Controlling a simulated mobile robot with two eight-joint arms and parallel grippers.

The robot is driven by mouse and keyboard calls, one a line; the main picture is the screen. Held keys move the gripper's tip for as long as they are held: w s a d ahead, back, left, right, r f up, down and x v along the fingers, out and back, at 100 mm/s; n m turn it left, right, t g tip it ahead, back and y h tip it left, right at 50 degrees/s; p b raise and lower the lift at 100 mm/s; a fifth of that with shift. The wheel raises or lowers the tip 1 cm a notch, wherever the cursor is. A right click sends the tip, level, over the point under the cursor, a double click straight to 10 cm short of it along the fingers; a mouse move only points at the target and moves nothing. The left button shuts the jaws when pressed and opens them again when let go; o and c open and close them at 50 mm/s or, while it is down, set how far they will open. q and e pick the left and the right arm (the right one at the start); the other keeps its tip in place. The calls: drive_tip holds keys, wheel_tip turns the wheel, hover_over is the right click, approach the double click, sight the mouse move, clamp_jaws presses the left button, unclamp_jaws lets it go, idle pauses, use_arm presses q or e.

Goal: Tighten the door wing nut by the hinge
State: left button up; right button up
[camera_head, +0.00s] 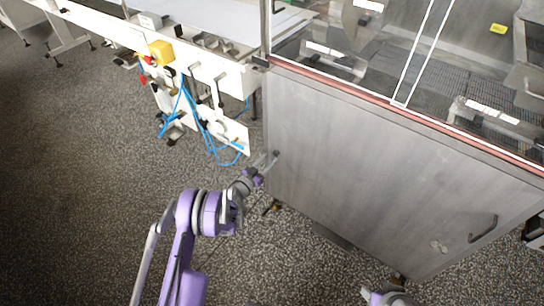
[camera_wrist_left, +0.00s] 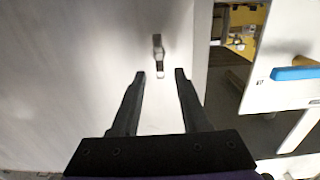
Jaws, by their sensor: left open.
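The door wing nut (camera_wrist_left: 157,45) is a small metal piece standing out from the pale steel door panel (camera_wrist_left: 80,60) in the left wrist view. In the head view the wing nut (camera_head: 276,153) is a tiny dark spot near the left edge of the large steel door (camera_head: 370,160). My left gripper (camera_wrist_left: 160,74) is open, with its two black fingers pointing at the panel. The nut appears just beyond the fingertips, between their lines; contact cannot be told. In the head view the left gripper (camera_head: 270,161) is small beside the door's left edge. My right gripper's fingers are not visible.
A door handle (camera_head: 483,229) sits at the door's lower right. Left of the door stands a white machine frame (camera_head: 225,130) with blue hoses (camera_head: 184,104) and a yellow box (camera_head: 162,52). Clear glazing is above the door. The speckled floor (camera_head: 90,170) at left is open.

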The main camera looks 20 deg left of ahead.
sight(276, 155)
use_arm(q)
drive_tip(key=shift+x, duration=1.45)
clamp_jaws()
